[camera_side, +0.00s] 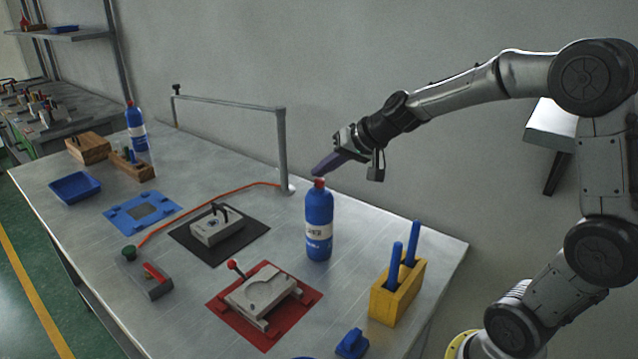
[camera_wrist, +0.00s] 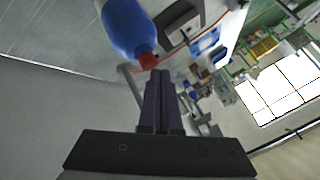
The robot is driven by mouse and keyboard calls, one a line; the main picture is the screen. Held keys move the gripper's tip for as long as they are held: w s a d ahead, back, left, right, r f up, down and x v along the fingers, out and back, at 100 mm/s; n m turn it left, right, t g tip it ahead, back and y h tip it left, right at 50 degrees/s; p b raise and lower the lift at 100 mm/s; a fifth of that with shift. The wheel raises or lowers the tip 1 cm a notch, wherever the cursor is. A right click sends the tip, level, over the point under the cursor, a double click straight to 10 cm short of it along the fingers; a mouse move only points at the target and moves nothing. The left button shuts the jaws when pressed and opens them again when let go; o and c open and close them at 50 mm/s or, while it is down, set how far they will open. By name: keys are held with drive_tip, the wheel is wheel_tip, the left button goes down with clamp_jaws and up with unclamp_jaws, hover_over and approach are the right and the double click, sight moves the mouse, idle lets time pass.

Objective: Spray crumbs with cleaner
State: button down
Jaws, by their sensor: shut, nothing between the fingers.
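A blue cleaner bottle (camera_side: 319,222) with a white label and a red cap stands upright on the metal table, right of the middle. It also shows in the wrist view (camera_wrist: 128,28), its red cap (camera_wrist: 148,61) beside my fingertips. My gripper (camera_side: 318,171) is shut and empty, its dark purple fingers pointing down-left at the level of the cap. In the wrist view my gripper (camera_wrist: 158,80) shows both fingers pressed together. I cannot tell whether the tips touch the cap. A second blue bottle (camera_side: 136,130) stands at the far end of the table. I see no crumbs.
A yellow block (camera_side: 396,290) with blue-handled tools is right of the bottle. A red mat (camera_side: 240,325) and a black mat (camera_side: 184,244) bear mould pieces. A metal post (camera_side: 282,150) with a rail rises behind. A blue tray (camera_side: 76,187) lies far left.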

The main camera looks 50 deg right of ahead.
drive_tip(key=shift+f, duration=0.3)
drive_tip(key=shift+r, duration=0.15)
idle(0.3)
drive_tip(key=shift+r, duration=0.8)
wheel_tip(320, 180, up, 6)
idle(0.5)
idle(0.4)
